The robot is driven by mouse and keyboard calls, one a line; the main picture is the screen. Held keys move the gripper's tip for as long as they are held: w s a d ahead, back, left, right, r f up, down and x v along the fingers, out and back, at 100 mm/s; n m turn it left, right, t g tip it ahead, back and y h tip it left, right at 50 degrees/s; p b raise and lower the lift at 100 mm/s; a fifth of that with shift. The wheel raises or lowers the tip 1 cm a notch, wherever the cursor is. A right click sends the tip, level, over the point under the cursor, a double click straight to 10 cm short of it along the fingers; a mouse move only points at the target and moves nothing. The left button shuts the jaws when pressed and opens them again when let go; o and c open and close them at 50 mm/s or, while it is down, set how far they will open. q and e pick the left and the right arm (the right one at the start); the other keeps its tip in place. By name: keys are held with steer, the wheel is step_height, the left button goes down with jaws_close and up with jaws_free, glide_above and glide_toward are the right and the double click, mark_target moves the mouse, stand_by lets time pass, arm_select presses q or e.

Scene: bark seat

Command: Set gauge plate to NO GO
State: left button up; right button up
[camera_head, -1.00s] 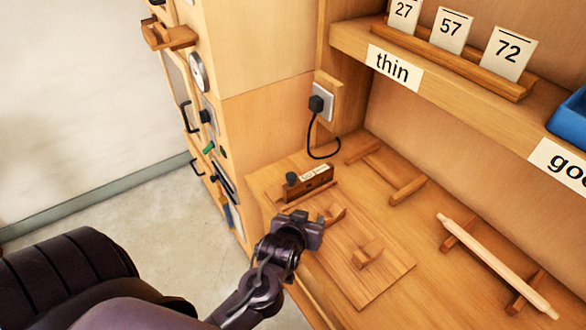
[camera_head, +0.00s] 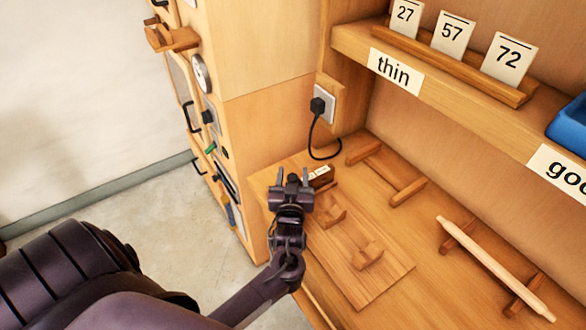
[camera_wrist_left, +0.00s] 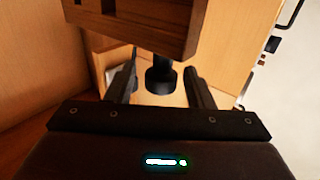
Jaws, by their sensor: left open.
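The gauge plate is a small dark wooden block (camera_head: 321,177) with a white label on top, at the left end of the bench. Its label is too small and too covered to read now. In the left wrist view the block (camera_wrist_left: 135,28) is close above, and its black knob (camera_wrist_left: 160,76) sticks out between my fingers. My left gripper (camera_head: 291,177) is open, with one finger on each side of the knob; it also shows in the left wrist view (camera_wrist_left: 160,88). A gap shows between the knob and each finger. My right gripper is not in view.
A wooden board with small blocks (camera_head: 385,270) lies right of my left gripper. A pale rod (camera_head: 495,268) rests on two supports. A black plug and cord (camera_head: 318,105) hang at the back wall. A shelf (camera_head: 440,95) overhangs the bench.

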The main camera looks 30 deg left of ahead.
arm_select(q)
steer(key=shift+x, duration=0.85)
steer(key=shift+s, duration=0.1)
jaws_close()
